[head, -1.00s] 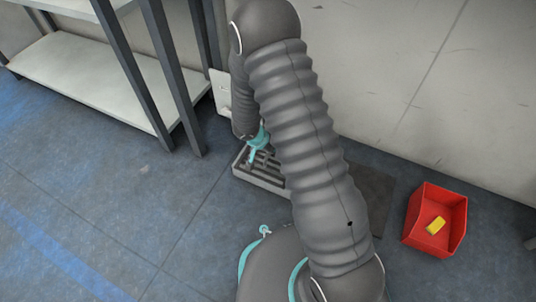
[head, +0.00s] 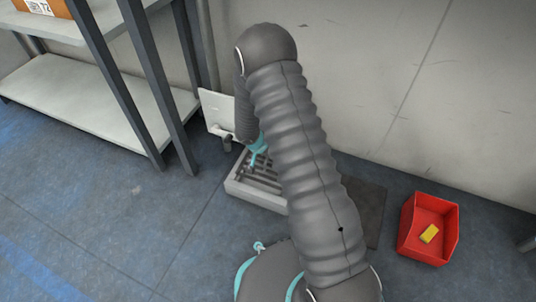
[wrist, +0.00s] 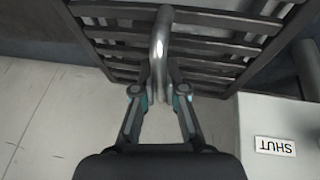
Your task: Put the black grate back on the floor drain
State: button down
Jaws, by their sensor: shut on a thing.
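My gripper (wrist: 162,97) is shut on an upright metal handle (wrist: 160,48) fixed to the black grate. The grate's dark bars (wrist: 210,48) fill the upper part of the wrist view, and it looks tilted there. In the head view, my gripper (head: 257,153) shows as teal fingers just behind my arm. Below it, dark bars (head: 262,180) show within the raised pale rim of the drain (head: 248,197). My arm hides the right side of the drain. I cannot tell whether the grate touches the rim.
A white wall panel (head: 217,108) stands close behind the drain; a white box labelled SHUT (wrist: 275,145) is near my gripper. A grey shelf (head: 95,90) stands left. A dark floor patch (head: 368,205) and a red bin (head: 412,240) holding a yellow block (head: 429,234) lie right.

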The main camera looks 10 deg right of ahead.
jog(key=shift+f+b, duration=0.35)
jog(key=shift+f, duration=1.65)
jog(key=c, duration=1.2)
grip_release()
jog(key=shift+o, duration=0.2)
jog(key=v, duration=1.2)
